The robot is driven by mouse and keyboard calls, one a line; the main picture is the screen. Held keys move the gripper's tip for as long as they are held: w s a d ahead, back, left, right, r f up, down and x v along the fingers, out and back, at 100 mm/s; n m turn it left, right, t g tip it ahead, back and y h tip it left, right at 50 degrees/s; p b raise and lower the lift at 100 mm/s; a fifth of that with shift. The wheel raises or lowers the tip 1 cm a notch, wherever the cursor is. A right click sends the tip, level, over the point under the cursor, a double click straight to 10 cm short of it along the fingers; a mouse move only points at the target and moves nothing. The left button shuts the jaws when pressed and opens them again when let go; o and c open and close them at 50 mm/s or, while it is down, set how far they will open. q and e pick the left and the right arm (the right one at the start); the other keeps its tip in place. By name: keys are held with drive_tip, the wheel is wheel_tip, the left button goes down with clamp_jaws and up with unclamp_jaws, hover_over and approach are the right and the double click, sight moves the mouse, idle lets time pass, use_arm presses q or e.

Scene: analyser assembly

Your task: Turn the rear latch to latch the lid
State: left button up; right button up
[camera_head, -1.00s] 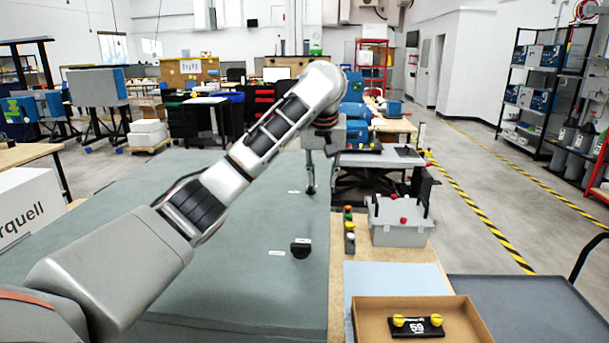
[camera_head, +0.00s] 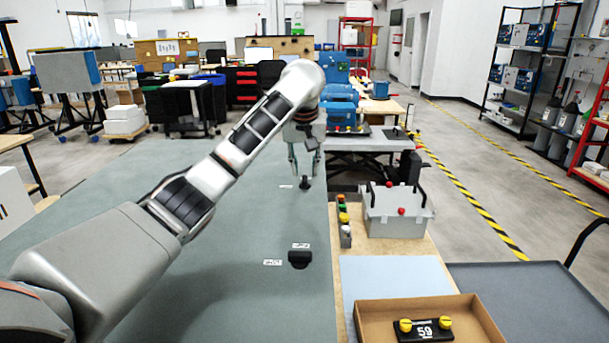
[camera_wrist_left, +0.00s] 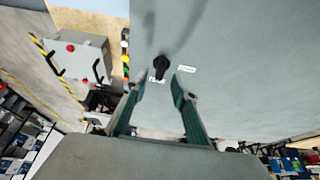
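The rear latch (camera_head: 305,184) is a small dark knob on the far part of the large grey-green lid (camera_head: 230,290). In the left wrist view the latch (camera_wrist_left: 162,65) stands just beyond the fingertips, between two small white labels (camera_wrist_left: 187,69). My left gripper (camera_head: 302,172) is above and close to the latch in the head view. In the left wrist view its two green fingers (camera_wrist_left: 158,86) are spread with nothing between them. I cannot tell whether a fingertip touches the lid. My right gripper is not in view.
A front latch (camera_head: 300,259), black, sits nearer on the lid with white labels beside it. Right of the lid are a button strip (camera_head: 344,222), a grey box (camera_head: 397,216) with black handles, and a cardboard tray (camera_head: 480,322) holding a black plate with yellow knobs (camera_head: 424,329).

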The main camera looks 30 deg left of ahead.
sight(305, 178)
use_arm(q)
drive_tip(key=shift+x, duration=1.85)
drive_tip(key=shift+a, duration=0.1)
clamp_jaws()
